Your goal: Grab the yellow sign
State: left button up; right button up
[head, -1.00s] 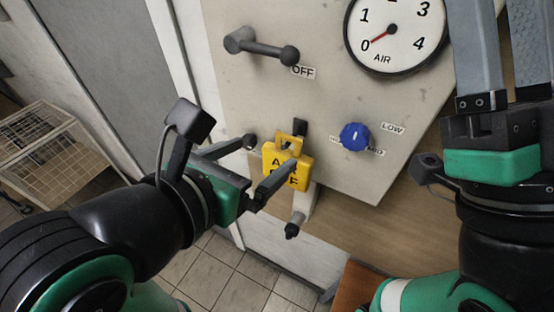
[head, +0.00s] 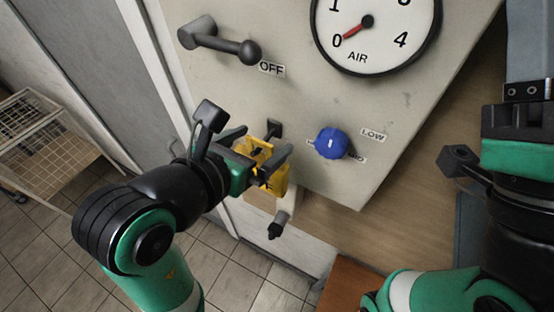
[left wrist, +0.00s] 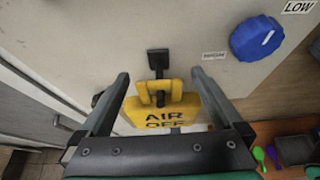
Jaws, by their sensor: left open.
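The yellow sign (head: 275,180), lettered "AIR OFF", hangs by its top loop from a dark peg on the grey panel. It also shows in the left wrist view (left wrist: 168,108), upright in the middle, with its lower edge hidden behind my gripper's body. My left gripper (head: 262,146) is open, with one finger on each side of the sign's upper part; the fingers show in the left wrist view (left wrist: 160,84) with gaps to the sign. I cannot tell whether the fingertips reach the panel.
The grey panel (head: 390,140) carries a black lever (head: 220,42), an air gauge (head: 368,22) reading near 0 and a blue knob (head: 331,143) right of the sign. A dark-tipped nozzle (head: 278,225) sticks out below the sign. A wire cart (head: 40,130) stands far left.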

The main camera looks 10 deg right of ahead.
pick_arm(q)
jog(key=shift+w, duration=0.15)
jog(key=shift+c, duration=0.7)
grip_shut()
